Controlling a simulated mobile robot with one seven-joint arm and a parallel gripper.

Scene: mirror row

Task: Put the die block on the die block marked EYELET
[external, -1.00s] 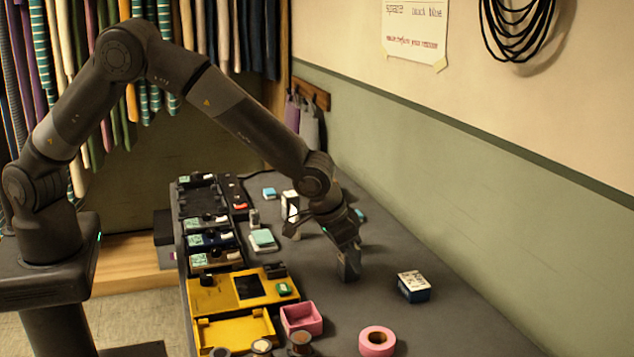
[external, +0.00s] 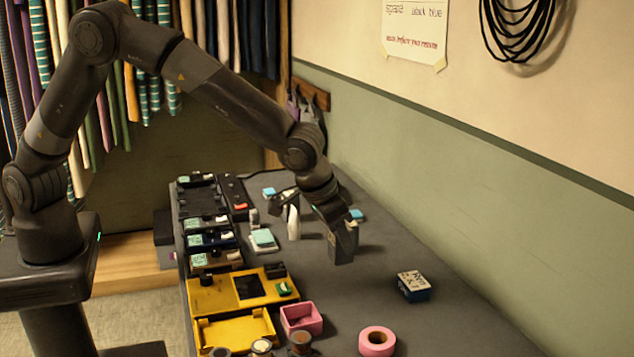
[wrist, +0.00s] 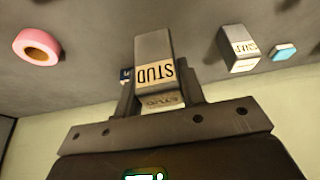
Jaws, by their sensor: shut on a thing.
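A grey die block (external: 342,246) is held in my gripper (external: 335,222), tilted and seemingly just above the dark table. In the wrist view its cream label reads STUD (wrist: 155,73), upside down, with the fingers on both sides. Another grey block with a cream label (wrist: 239,48) stands to its right in the wrist view; its lettering is too small to read surely. I cannot read EYELET on any block.
A blue box with a printed white top (external: 413,285) and a pink tape roll (external: 377,341) lie at the right front. A pink bin (external: 301,319) and yellow trays (external: 240,290) line the left side. Small blue-topped blocks lie further back. The table between is clear.

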